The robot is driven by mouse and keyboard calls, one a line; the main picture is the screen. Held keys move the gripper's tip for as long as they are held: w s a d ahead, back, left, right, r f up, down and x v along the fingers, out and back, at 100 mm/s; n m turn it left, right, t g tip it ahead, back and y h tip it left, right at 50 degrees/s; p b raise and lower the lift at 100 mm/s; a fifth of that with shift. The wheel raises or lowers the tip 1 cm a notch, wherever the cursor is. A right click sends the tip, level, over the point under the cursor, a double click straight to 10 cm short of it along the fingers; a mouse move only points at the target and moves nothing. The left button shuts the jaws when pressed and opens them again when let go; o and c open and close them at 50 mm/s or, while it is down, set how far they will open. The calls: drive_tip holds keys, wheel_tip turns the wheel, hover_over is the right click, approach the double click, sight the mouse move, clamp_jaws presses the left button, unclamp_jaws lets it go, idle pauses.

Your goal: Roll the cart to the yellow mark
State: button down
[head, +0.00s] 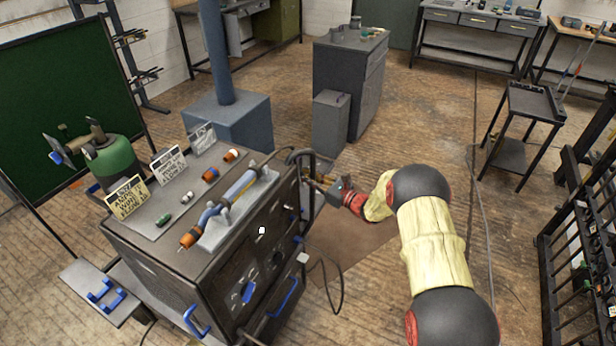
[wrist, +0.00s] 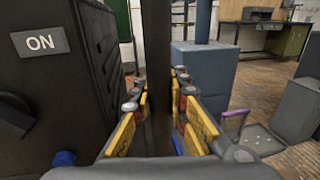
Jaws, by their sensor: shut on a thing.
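The cart (head: 215,268) is a dark machine cabinet at centre left in the head view, with a torch and fittings on its top. Its dark side with an ON label fills the left of the wrist view (wrist: 85,110). My gripper (head: 318,180) is at the cart's right rear side, partly hidden by my wrist. In the wrist view, my gripper (wrist: 160,105) has its yellow-padded fingers on either side of a dark upright bar (wrist: 158,50), the cart's handle, and is shut on it. I cannot make out a yellow mark on the floor.
A blue column base (head: 228,118) and a grey cabinet (head: 348,85) stand behind the cart. A brown floor patch (head: 350,240) lies right of it. A cable lies beside the cart. A small trolley (head: 522,115) and black rack (head: 575,250) stand at right.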

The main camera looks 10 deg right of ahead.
drive_tip(key=c, duration=2)
unclamp_jaws()
drive_tip(key=shift+s+a+f, duration=0.45)
drive_tip(key=shift+o, duration=1.3)
drive_tip(key=shift+w+r, duration=0.1)
drive_tip(key=shift+w+d+r, duration=0.1)
drive_tip(key=shift+r, duration=0.05)
drive_tip(key=shift+d, duration=0.1)
drive_tip(key=v, duration=1.2)
